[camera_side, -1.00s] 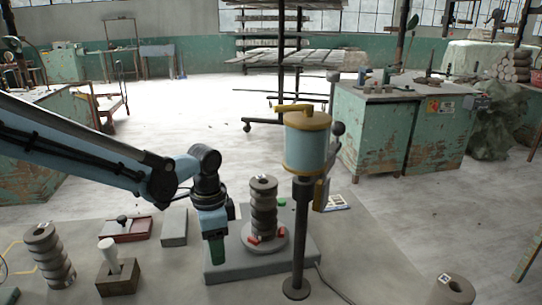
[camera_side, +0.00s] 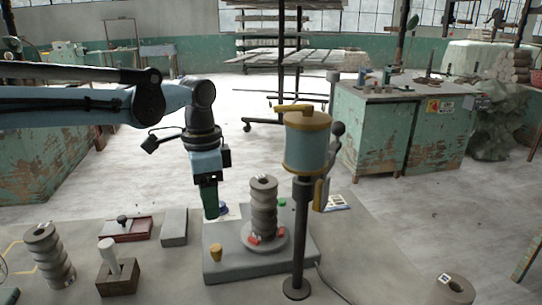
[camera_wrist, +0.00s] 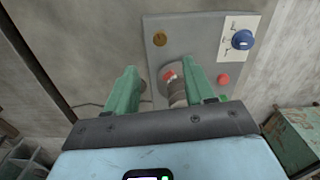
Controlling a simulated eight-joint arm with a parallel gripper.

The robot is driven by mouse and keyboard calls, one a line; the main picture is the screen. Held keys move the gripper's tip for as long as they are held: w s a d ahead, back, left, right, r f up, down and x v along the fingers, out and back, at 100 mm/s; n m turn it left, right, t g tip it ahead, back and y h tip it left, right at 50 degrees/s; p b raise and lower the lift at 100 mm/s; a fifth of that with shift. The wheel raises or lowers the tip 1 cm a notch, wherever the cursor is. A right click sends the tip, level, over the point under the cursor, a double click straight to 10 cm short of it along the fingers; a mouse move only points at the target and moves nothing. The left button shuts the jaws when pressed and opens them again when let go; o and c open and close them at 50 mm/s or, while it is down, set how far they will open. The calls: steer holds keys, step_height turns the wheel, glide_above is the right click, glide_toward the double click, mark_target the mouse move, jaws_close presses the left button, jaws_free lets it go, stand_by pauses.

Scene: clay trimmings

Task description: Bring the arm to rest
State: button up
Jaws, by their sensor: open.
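My gripper (camera_side: 210,214) hangs pointing down at the left of the grey machine base (camera_side: 235,268), above its surface and holding nothing that I can see. In the wrist view its two green fingers (camera_wrist: 164,78) stand wide apart. A stack of grey-brown clay rings (camera_side: 263,208) stands upright on a round plate on the base, to the right of my gripper and apart from it in the side view. Red pieces (camera_side: 254,239) lie at its foot. A brass knob (camera_side: 216,253) sits at the base's front left. A blue knob (camera_wrist: 242,39) shows in the wrist view.
A teal canister (camera_side: 306,148) on a dark post stands right of the stack. Another ring stack (camera_side: 49,255), a wooden block (camera_side: 117,279) with a white-topped tool, a red tray (camera_side: 126,229) and a grey block (camera_side: 174,227) are at left. The air above is open.

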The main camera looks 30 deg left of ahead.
stand_by(0.3)
steer(key=s+a+f+n+t, duration=0.3)
steer(key=s+a+n+t, duration=0.2)
steer(key=s+n+t, duration=0.2)
steer(key=shift+s+a+f+n, duration=0.3)
steer(key=shift+s+a, duration=0.1)
steer(key=shift+s, duration=0.45)
steer(key=shift+w+r, duration=0.1)
steer(key=shift+r, duration=0.05)
steer(key=n+g, duration=0.7)
steer(key=n, duration=0.1)
glide_toward(216, 247)
step_height(216, 247, down, 9)
steer(key=shift+f, duration=0.2)
